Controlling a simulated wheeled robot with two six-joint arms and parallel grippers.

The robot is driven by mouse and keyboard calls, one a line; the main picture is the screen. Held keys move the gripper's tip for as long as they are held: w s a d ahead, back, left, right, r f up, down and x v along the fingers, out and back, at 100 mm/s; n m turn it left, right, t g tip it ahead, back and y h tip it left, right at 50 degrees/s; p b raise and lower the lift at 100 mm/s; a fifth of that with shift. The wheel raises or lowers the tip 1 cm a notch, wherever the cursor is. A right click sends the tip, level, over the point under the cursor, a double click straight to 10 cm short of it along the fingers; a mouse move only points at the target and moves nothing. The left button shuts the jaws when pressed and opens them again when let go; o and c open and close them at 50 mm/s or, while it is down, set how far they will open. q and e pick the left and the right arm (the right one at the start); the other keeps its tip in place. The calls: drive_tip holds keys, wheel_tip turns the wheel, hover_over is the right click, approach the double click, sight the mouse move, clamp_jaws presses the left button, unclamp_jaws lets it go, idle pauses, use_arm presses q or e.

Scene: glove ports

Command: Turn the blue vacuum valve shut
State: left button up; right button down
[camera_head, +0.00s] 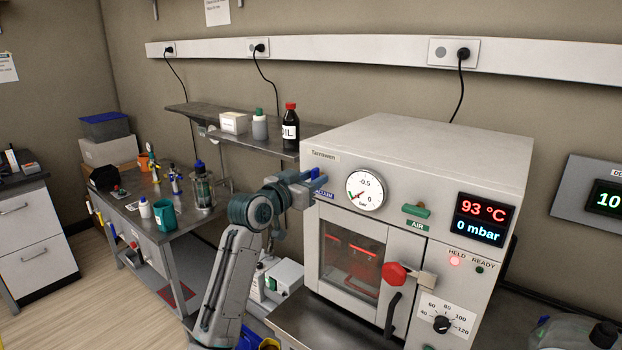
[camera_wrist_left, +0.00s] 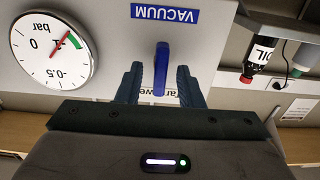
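The blue vacuum valve (camera_wrist_left: 161,68) is a narrow lever under the blue VACUUM label in the left wrist view, which shows the oven front upside down. My left gripper (camera_wrist_left: 160,76) is open, with one dark finger on each side of the lever and a visible gap on both sides. In the head view my left gripper (camera_head: 310,182) is at the oven's upper left front and mostly hides the valve. The vacuum oven (camera_head: 420,150) has a gauge (camera_head: 359,190) with its needle in the green band. Its display (camera_head: 481,219) reads 93 °C and 0 mbar. My right gripper is not in view.
A green AIR valve (camera_head: 416,211) and a red door knob (camera_head: 395,274) are on the oven front. A wall shelf (camera_head: 240,135) with an oil bottle (camera_head: 290,125) is behind my left gripper. A cluttered bench (camera_head: 180,220) stands left.

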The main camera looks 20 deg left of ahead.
use_arm(q)
clamp_jaws()
drive_tip(key=m+b, duration=0.3)
drive_tip(key=m, duration=0.3)
drive_tip(key=m+b, duration=0.4)
drive_tip(key=m, duration=0.1)
drive_tip(key=m+b, duration=0.4)
drive_tip(key=m, duration=0.2)
drive_tip(key=shift+s+d+f+m, duration=0.1)
drive_tip(key=shift+d+f+m, duration=0.15)
drive_tip(key=shift+f+m, duration=0.1)
drive_tip(key=shift+m, duration=0.25)
idle(0.4)
unclamp_jaws()
